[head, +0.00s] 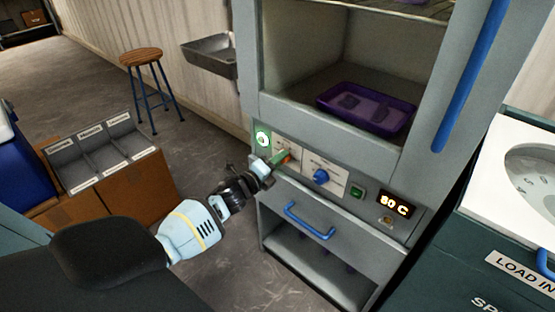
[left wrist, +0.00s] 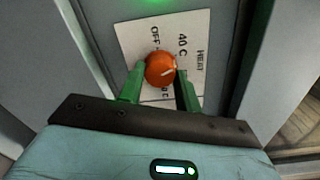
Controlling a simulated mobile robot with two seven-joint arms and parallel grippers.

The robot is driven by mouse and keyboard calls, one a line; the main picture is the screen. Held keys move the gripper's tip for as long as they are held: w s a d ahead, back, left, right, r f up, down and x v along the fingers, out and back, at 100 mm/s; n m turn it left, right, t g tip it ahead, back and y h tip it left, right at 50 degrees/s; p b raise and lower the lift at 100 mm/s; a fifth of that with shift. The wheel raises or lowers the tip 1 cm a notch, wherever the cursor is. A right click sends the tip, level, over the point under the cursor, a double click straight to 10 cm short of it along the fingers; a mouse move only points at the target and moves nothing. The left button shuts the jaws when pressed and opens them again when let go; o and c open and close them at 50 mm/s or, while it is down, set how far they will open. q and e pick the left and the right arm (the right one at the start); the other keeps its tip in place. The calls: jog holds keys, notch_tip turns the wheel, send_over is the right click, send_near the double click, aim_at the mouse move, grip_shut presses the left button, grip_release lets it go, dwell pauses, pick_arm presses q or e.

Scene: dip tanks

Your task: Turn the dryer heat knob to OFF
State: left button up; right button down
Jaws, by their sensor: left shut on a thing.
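The dryer heat knob (left wrist: 160,68) is round and orange with a short white mark, on a white plate (left wrist: 190,28) lettered HEAT, OFF and 40 C, with another label partly hidden. I cannot tell for sure which label the mark points to. In the head view the knob (head: 287,159) is mostly hidden by my left gripper (head: 279,161). In the left wrist view the green fingers of my left gripper (left wrist: 160,88) sit on either side of the knob, shut on it. The dryer display (head: 397,204) glows and seems to read 50 C or 80 C. My right gripper is out of view.
A blue knob (head: 321,176) and a green button (head: 358,192) are right of the heat knob. A blue drawer handle (head: 307,221) sticks out below. A purple tray (head: 366,108) lies in the open dryer chamber. A stool (head: 142,57) stands back left.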

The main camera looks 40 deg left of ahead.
pick_arm(q)
jog(key=shift+r+n+h+p, duration=0.15)
jog(key=shift+n+p, duration=0.6)
jog(key=shift+n, duration=2.4)
jog(key=shift+f+n+h+p, duration=0.15)
jog(key=shift+n+p, duration=0.55)
jog(key=shift+n, duration=2.45)
jog(key=shift+r+n, duration=0.1)
jog(key=shift+n, duration=0.2)
jog(key=o, duration=1)
jog(key=shift+c, duration=0.2)
jog(key=s, duration=0.7)
jog(key=shift+s+a+p, duration=0.4)
jog(key=shift+a+p, duration=0.05)
